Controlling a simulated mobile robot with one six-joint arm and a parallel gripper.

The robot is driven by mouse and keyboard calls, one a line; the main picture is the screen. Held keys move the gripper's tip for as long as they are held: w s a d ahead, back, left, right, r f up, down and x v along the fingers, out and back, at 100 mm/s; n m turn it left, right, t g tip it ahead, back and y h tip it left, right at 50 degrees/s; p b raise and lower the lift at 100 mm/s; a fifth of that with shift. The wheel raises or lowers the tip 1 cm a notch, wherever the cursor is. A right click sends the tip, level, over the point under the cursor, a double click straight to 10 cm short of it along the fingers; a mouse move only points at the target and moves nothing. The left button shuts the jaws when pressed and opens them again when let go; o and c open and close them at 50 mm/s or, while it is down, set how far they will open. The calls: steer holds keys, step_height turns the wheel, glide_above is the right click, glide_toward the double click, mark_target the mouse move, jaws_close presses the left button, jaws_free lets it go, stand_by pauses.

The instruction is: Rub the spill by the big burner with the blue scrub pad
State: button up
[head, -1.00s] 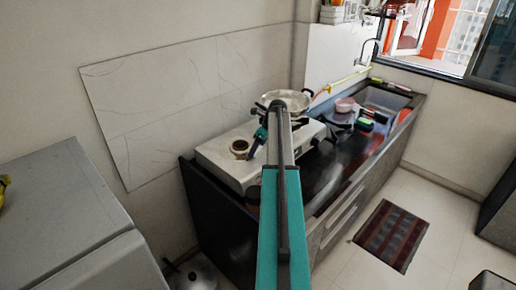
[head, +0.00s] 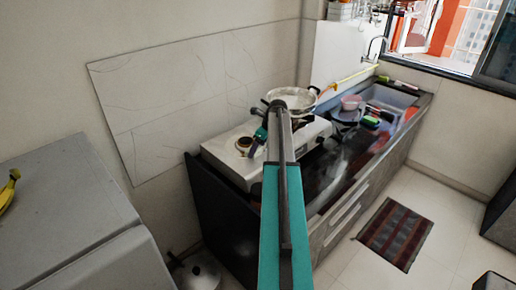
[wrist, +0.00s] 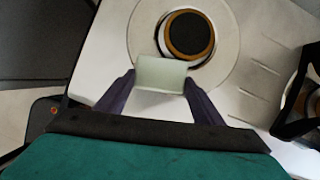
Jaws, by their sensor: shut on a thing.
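My gripper (wrist: 160,82) has purple fingers and is shut on a pale grey-green pad (wrist: 161,74). The pad looks pale rather than blue here. It is over the white stove top (wrist: 100,62), at the near edge of a round burner (wrist: 187,34) with a dark centre and orange ring. I cannot tell whether it touches the surface. In the head view my gripper (head: 254,146) is just right of that burner (head: 243,144). No spill can be made out; the pad and fingers hide part of the stove.
A pan (head: 293,97) sits on the stove's far burner; dark pan supports (wrist: 302,100) show at right in the wrist view. A grey cabinet (head: 65,200) stands at left.

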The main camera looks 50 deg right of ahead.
steer(key=shift+a+f, duration=0.15)
steer(key=shift+a, duration=1.55)
steer(key=shift+p, duration=0.35)
steer(key=shift+w+d+r+p, duration=0.1)
steer(key=shift+r+p, duration=0.5)
steer(key=shift+r, duration=0.85)
steer(key=shift+d+r+p, duration=0.1)
steer(key=shift+r+p, duration=0.5)
steer(key=shift+r, duration=0.8)
steer(key=shift+a+r, duration=0.1)
steer(key=shift+r, duration=0.1)
steer(key=shift+r, duration=0.15)
steer(key=shift+r, duration=1.35)
